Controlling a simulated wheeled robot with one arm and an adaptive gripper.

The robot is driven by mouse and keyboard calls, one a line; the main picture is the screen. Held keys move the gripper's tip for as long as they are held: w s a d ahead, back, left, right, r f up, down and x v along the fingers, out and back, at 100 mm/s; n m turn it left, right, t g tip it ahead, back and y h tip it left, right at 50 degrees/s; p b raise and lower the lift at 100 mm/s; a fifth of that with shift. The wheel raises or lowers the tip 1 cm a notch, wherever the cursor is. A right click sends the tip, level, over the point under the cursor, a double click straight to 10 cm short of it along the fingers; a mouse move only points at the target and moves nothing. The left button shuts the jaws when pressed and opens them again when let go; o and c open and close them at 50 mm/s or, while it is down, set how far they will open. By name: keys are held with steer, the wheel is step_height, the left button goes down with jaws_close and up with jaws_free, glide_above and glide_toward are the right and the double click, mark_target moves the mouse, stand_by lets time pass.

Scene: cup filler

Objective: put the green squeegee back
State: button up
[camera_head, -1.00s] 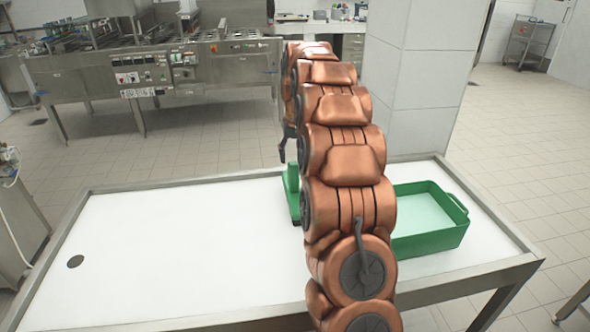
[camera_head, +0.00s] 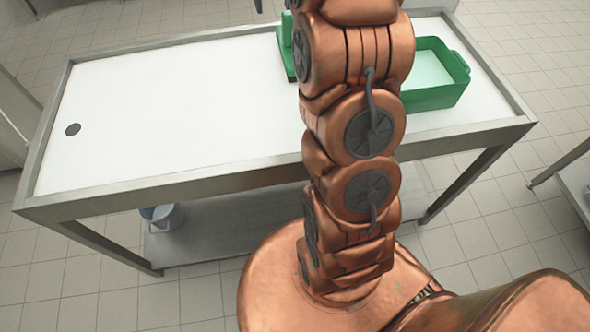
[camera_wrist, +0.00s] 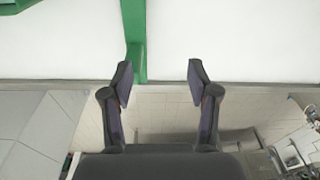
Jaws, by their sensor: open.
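The green squeegee (camera_head: 287,45) is on the white table top (camera_head: 170,110), just left of my arm in the head view; my arm may hide part of it. In the wrist view its green strip (camera_wrist: 134,40) runs down from the top edge, its lower end beside and partly behind the left fingertip. My gripper (camera_wrist: 160,75) is open, with nothing held between its fingers. I cannot tell whether it touches the squeegee. In the head view only a dark bit of the gripper shows at the top edge.
A green tray (camera_head: 437,97) stands on the table right of my arm. Its edge (camera_wrist: 50,30) seems to show at the wrist view's upper left. The table's left half is clear except for a dark round hole (camera_head: 73,129).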

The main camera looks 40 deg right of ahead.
steer(key=s+a+f+n+g, duration=0.1)
steer(key=s+a+n+g, duration=0.15)
steer(key=s+a, duration=1.45)
steer(key=s+a+f+n, duration=0.1)
steer(key=s+a+f, duration=0.1)
steer(key=s, duration=0.8)
steer(key=s+a+f, duration=0.2)
steer(key=s+f, duration=0.3)
steer(key=s, duration=0.5)
steer(key=shift+a+n, duration=0.35)
steer(key=shift+f+g, duration=0.1)
steer(key=shift+g, duration=0.15)
